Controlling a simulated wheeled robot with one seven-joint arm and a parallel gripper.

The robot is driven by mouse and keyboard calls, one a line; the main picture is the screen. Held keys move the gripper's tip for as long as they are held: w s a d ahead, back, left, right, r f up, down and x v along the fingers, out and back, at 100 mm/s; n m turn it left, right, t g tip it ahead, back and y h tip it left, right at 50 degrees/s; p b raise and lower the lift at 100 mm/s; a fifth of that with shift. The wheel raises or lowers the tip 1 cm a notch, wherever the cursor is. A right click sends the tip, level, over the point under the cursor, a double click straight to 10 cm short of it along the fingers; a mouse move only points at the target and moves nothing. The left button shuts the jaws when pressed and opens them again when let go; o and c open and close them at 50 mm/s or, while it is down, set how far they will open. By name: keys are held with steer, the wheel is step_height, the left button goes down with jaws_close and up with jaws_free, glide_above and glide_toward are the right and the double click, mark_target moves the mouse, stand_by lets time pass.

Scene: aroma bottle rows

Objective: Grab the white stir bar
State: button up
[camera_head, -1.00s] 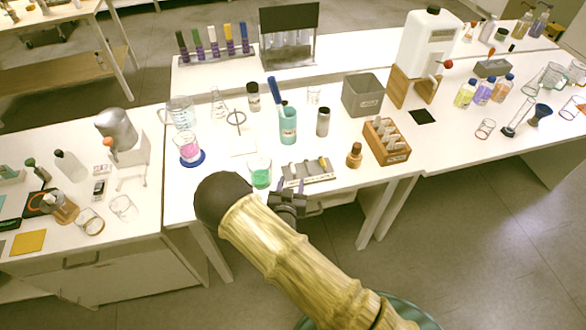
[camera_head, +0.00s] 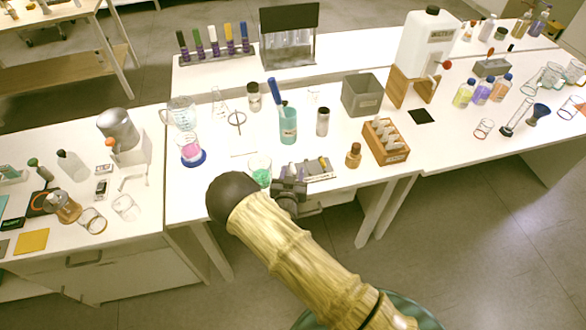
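One of the pieces looks yellow. I cannot single out the white stir bar for sure at this size. My gripper (camera_head: 290,174) is at the left part of this holder and covers some of it. Its fingertips are small and dark against the holder, so I cannot tell how far apart they are or whether anything is between them.
A beaker with green liquid (camera_head: 260,172) stands close to the left of my gripper. A brown bottle (camera_head: 354,155) and a wooden box of several pieces (camera_head: 386,142) are to the right.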

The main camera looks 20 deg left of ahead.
jaws_close()
steer(key=shift+r, duration=0.1)
step_height(320, 180, up, 10)
steer(key=b, duration=0.1)
stand_by(0.6)
steer(key=shift+d, duration=0.1)
stand_by(0.3)
